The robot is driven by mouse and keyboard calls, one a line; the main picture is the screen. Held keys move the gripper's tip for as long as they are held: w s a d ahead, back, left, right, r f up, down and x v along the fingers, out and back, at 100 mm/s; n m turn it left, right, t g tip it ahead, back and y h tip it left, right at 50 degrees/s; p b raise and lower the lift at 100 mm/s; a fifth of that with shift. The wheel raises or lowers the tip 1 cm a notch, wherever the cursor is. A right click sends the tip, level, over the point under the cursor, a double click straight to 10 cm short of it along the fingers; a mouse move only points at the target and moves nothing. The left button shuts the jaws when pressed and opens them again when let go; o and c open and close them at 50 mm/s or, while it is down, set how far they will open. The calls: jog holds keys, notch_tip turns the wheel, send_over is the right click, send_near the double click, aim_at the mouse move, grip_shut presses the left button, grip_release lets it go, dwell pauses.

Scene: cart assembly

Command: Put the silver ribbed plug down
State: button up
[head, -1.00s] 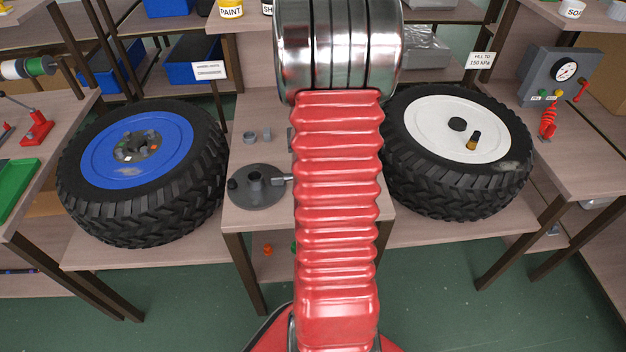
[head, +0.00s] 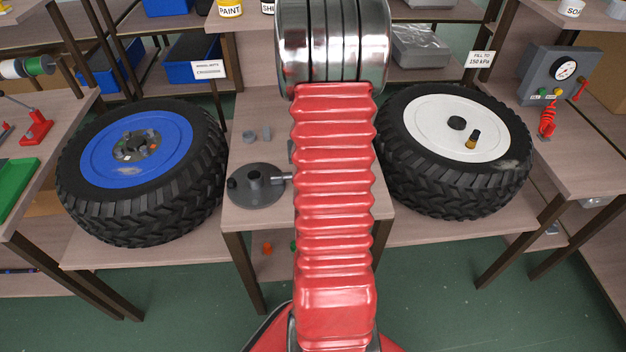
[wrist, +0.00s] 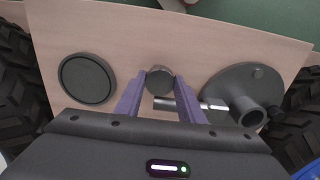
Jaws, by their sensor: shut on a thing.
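In the wrist view my gripper (wrist: 160,88) has its two purple fingers closed around a small round grey-silver plug (wrist: 160,76). The plug's end faces the camera between the fingertips, and its ribs are hard to make out. It is over the bare wooden bench top (wrist: 140,38). I cannot tell whether it touches the wood. In the head view my red arm hides the gripper and the plug.
A grey round fixture with a tube (wrist: 245,95) stands right of the plug in the wrist view; a black disc (wrist: 87,78) lies left. In the head view, a blue-rimmed tyre (head: 140,190) and a white-rimmed tyre (head: 455,165) flank the bench. Small grey pieces (head: 249,136) lie behind the fixture.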

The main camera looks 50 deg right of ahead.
jog(key=o, duration=1.2)
notch_tip(320, 180, up, 12)
jog(key=shift+r, duration=0.1)
dwell(0.7)
